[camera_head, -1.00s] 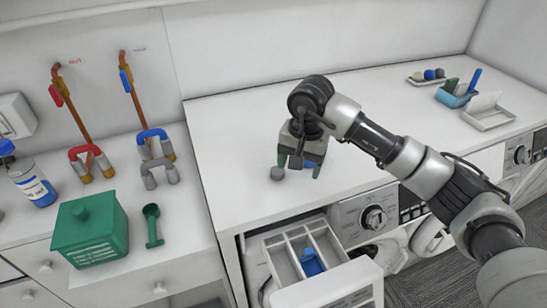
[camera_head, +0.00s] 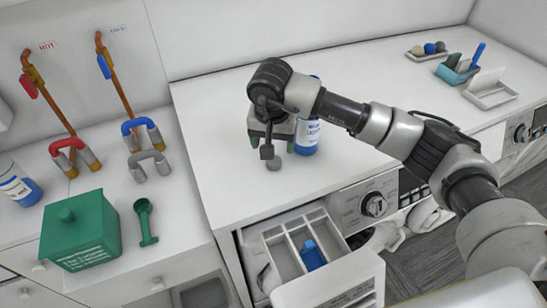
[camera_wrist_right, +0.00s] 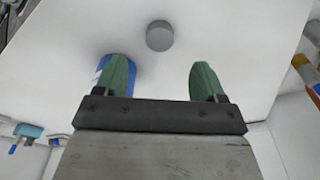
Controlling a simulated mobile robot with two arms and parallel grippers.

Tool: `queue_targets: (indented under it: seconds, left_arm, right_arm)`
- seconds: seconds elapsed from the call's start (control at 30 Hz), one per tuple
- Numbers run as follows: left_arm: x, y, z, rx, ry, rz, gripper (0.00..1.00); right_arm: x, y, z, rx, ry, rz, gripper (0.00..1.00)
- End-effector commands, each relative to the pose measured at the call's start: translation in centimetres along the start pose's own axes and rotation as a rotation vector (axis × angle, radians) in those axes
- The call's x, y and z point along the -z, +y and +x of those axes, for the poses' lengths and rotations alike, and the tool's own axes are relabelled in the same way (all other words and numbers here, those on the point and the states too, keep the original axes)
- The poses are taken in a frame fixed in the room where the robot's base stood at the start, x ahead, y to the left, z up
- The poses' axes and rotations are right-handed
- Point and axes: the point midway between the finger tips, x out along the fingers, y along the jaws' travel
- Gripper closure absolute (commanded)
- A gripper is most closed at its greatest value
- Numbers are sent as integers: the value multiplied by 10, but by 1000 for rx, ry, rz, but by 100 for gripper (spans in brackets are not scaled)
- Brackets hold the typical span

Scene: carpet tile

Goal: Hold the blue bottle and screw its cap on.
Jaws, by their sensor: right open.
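A blue bottle (camera_head: 307,137) with a white label stands upright on the white counter (camera_head: 225,172). My right arm hides part of its upper end. A small grey disc (camera_head: 273,164), possibly the cap, lies on the counter in front of my right gripper (camera_head: 277,145). The gripper is open and empty, just left of the bottle. In the right wrist view the disc (camera_wrist_right: 160,36) lies beyond the gap between the green fingers (camera_wrist_right: 162,76). There the bottle (camera_wrist_right: 103,72) shows beside and behind the left finger. My left gripper is out of view.
An open drawer (camera_head: 327,220) with a blue item juts out below the counter. A second blue-filled bottle (camera_head: 20,187), a green box (camera_head: 82,232) and a green scoop (camera_head: 144,215) are left. Trays (camera_head: 492,97) stand at back right.

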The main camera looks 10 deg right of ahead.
Motion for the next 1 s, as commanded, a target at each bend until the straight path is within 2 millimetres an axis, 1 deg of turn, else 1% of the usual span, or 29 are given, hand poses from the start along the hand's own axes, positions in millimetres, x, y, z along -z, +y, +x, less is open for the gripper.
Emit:
queue_targets:
  seconds: [0.03, 0.13, 0.27, 0.43, 0.53, 0.73, 0.83, 0.9, 1.0]
  left_arm:
    - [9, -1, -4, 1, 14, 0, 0]
    - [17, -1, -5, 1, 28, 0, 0]
    - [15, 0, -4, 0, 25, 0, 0]
    - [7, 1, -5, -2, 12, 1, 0]
    - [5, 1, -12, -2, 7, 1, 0]
    - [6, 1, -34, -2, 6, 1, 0]
    - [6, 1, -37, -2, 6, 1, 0]
    - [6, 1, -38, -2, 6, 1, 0]
    - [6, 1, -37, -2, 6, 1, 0]
  right_arm:
    - [-1, 0, 5, 0, -2, -1, 30]
    - [-1, 0, 12, 0, 0, -2, 30]
    - [0, 0, 14, 1, 1, -2, 30]
    - [0, 0, 14, 1, 1, -1, 30]
    - [-1, 0, 18, -1, -2, 0, 30]
    - [-3, 0, 42, -2, -5, 0, 30]
    - [-2, -1, 57, 0, -3, 0, 30]
    - [-2, 0, 62, 0, -1, 0, 30]
    - [-2, -1, 65, 1, 1, -1, 30]
